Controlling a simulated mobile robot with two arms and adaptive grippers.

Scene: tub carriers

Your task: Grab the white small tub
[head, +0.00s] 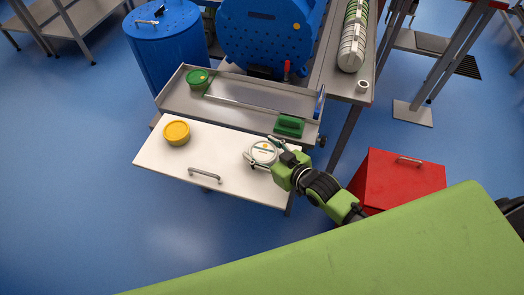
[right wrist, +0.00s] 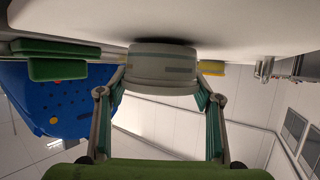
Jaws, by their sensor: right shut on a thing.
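The white small tub (head: 263,153) sits on the right part of a white drawer-like surface with a handle. My right gripper (head: 264,153) has its fingers on either side of the tub. In the right wrist view, the tub (right wrist: 163,68) is between the two fingertips of my right gripper (right wrist: 163,85), and the picture is upside down. The fingers close on its sides. The tub seems to touch the white surface; any small gap cannot be told. My left gripper is not in view.
A yellow tub (head: 177,132) stands on the left of the white surface (head: 225,155). A green tub (head: 197,79) and a green block-like item (head: 289,126) are on the grey tray (head: 172,98) behind. A red box (head: 395,180) stands right of my arm.

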